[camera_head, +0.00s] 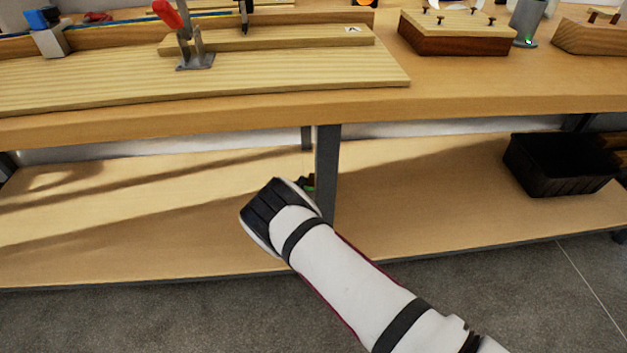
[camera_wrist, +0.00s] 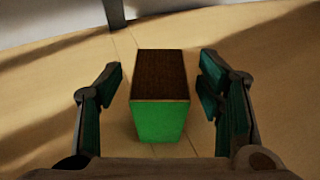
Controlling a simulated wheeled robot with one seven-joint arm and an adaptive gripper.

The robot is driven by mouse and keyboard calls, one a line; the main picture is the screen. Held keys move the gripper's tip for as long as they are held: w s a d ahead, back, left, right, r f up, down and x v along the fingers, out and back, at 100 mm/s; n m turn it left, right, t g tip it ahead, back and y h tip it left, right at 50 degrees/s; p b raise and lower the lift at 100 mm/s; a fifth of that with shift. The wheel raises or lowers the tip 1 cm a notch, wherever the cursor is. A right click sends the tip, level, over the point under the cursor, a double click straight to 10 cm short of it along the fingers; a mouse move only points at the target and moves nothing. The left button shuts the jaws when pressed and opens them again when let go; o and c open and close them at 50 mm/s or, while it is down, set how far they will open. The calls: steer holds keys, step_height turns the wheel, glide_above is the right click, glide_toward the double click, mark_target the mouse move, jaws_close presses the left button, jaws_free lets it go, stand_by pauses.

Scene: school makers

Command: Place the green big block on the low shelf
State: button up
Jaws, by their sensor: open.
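The green big block (camera_wrist: 160,122) stands on the low shelf (camera_head: 130,220) in the wrist view, with a bright green near face and a dark brown top. My gripper (camera_wrist: 161,76) is open, with one finger on each side of the block and a visible gap to it on both sides. In the head view my arm reaches down to the shelf and hides the block, or nearly all of it. A small dark and green bit shows just past my wrist there; I cannot tell whether it is block or finger.
A grey metal post (camera_head: 327,170) stands close to the right of my wrist. The wooden worktop (camera_head: 470,92) overhangs the shelf. A black bin (camera_head: 560,170) sits at the shelf's right. The shelf's left part is clear. A red-handled clamp (camera_head: 190,40) is on the worktop.

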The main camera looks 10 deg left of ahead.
steer(key=p+v, duration=0.4)
steer(key=v, duration=0.6)
steer(key=shift+s, duration=0.15)
